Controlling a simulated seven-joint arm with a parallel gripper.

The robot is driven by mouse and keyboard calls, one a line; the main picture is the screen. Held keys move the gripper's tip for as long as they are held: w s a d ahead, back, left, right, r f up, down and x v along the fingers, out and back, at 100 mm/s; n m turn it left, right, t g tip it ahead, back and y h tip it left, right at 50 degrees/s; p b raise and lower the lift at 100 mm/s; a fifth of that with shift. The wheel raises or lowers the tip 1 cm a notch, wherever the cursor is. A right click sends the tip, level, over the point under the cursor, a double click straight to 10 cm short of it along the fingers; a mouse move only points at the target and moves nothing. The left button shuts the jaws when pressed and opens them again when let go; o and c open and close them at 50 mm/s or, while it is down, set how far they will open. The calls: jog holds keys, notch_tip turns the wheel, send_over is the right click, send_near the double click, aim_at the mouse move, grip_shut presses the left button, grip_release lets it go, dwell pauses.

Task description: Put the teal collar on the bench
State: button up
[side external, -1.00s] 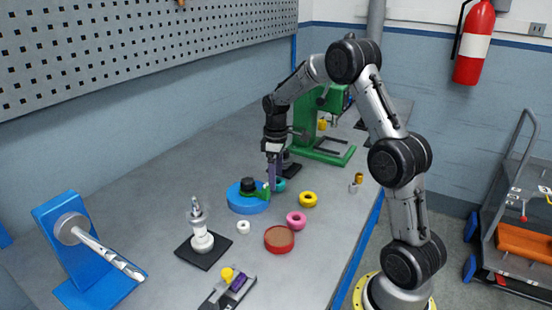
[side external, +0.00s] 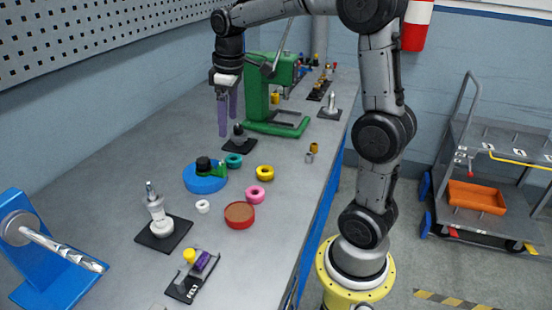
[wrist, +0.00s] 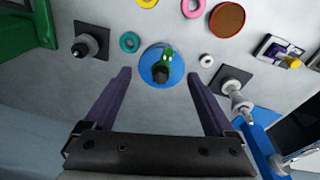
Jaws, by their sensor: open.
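The teal collar (side external: 234,160) lies flat on the bench (side external: 120,190), just behind the round blue base (side external: 206,182) and beside a dark square plate with a short post (side external: 239,140). In the wrist view the teal collar (wrist: 130,42) lies left of the blue base (wrist: 178,75), apart from it, with its hole showing bare bench. My gripper (side external: 228,122) is open and empty above the bench, behind the collar. In the wrist view the purple fingers of my gripper (wrist: 160,75) are spread wide with nothing between them.
A green press (side external: 262,95) stands behind the collar. A yellow ring (side external: 265,173), pink ring (side external: 255,195), white ring (side external: 203,206) and red round tray (side external: 240,214) lie nearby. A black plate with a white spindle (side external: 157,222) stands left.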

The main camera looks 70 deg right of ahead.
jog(key=s+a+f+m+t, duration=0.1)
jog(key=s+a+t, duration=0.1)
jog(key=s+a, duration=0.4)
jog(key=s+a+m+t, duration=0.1)
jog(key=s+a, duration=0.5)
jog(key=s, duration=0.7)
jog(key=shift+a+f+t+y, duration=0.3)
jog(key=shift+a+f+t, duration=0.1)
jog(key=shift+t, duration=0.1)
